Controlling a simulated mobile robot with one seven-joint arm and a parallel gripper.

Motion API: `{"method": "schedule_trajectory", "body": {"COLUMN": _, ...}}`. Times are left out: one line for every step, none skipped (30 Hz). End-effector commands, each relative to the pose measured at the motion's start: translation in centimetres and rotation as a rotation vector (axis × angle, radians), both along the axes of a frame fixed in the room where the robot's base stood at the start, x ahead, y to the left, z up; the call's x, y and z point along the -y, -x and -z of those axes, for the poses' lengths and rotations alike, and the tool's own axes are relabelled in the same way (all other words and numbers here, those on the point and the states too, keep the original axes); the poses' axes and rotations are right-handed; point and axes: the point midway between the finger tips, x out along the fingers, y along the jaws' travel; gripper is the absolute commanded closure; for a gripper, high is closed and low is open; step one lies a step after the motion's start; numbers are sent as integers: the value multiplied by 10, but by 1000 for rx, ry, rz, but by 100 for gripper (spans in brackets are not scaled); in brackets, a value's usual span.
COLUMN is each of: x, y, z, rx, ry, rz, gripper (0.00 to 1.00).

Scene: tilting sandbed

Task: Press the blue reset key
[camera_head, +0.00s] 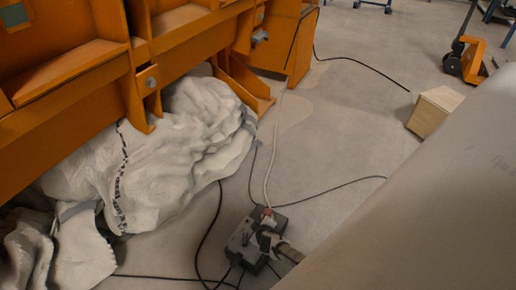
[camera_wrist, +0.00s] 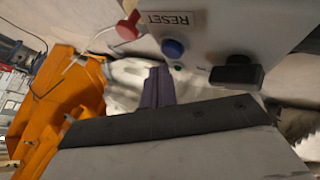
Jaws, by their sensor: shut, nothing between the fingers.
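The blue reset key (camera_wrist: 172,48) is a round button on a grey control box (camera_wrist: 215,25), beside a white label reading RESET (camera_wrist: 170,19). In the wrist view my gripper (camera_wrist: 158,74) is shut and empty. Its dark fingertips show just below and left of the blue key; I cannot tell whether they touch the box. In the head view the control box (camera_head: 240,239) is on the floor, and my gripper (camera_head: 268,238) is over it. The blue key cannot be made out there.
Black cables (camera_head: 208,225) run across the floor around the box. An orange steel frame (camera_head: 90,75) with a pale lumpy mass (camera_head: 165,165) under it stands at left. A wooden box (camera_head: 433,110) stands at right.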

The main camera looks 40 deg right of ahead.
Motion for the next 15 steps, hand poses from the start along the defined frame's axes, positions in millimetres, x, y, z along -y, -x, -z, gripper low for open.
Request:
{"method": "schedule_trajectory", "body": {"x": 0, "y": 0, "z": 0, "rx": 0, "ry": 0, "rz": 0, "gripper": 100}}
{"method": "schedule_trajectory", "body": {"x": 0, "y": 0, "z": 1, "rx": 0, "ry": 0, "rz": 0, "gripper": 100}}
{"method": "schedule_trajectory", "body": {"x": 0, "y": 0, "z": 1, "rx": 0, "ry": 0, "rz": 0, "gripper": 100}}
{"method": "schedule_trajectory", "body": {"x": 0, "y": 0, "z": 2, "rx": 0, "ry": 0, "rz": 0, "gripper": 100}}
{"method": "schedule_trajectory", "body": {"x": 0, "y": 0, "z": 4, "rx": 0, "ry": 0, "rz": 0, "gripper": 100}}
{"method": "schedule_trajectory", "body": {"x": 0, "y": 0, "z": 5, "rx": 0, "ry": 0, "rz": 0, "gripper": 100}}
{"method": "schedule_trajectory", "body": {"x": 0, "y": 0, "z": 6, "rx": 0, "ry": 0, "rz": 0, "gripper": 100}}
{"method": "schedule_trajectory", "body": {"x": 0, "y": 0, "z": 8, "rx": 0, "ry": 0, "rz": 0, "gripper": 100}}
{"method": "schedule_trajectory", "body": {"x": 0, "y": 0, "z": 9, "rx": 0, "ry": 0, "rz": 0, "gripper": 100}}
{"method": "schedule_trajectory", "body": {"x": 0, "y": 0, "z": 9, "rx": 0, "ry": 1, "rz": 1, "gripper": 100}}
{"method": "schedule_trajectory", "body": {"x": 0, "y": 0, "z": 9, "rx": 0, "ry": 1, "rz": 1, "gripper": 100}}
{"method": "schedule_trajectory", "body": {"x": 1, "y": 0, "z": 9, "rx": 0, "ry": 1, "rz": 1, "gripper": 100}}
{"method": "schedule_trajectory", "body": {"x": 0, "y": 0, "z": 9, "rx": 0, "ry": 1, "rz": 1, "gripper": 100}}
{"method": "schedule_trajectory", "body": {"x": 0, "y": 0, "z": 8, "rx": 0, "ry": 1, "rz": 1, "gripper": 100}}
{"method": "schedule_trajectory", "body": {"x": 0, "y": 0, "z": 8, "rx": 0, "ry": 1, "rz": 1, "gripper": 100}}
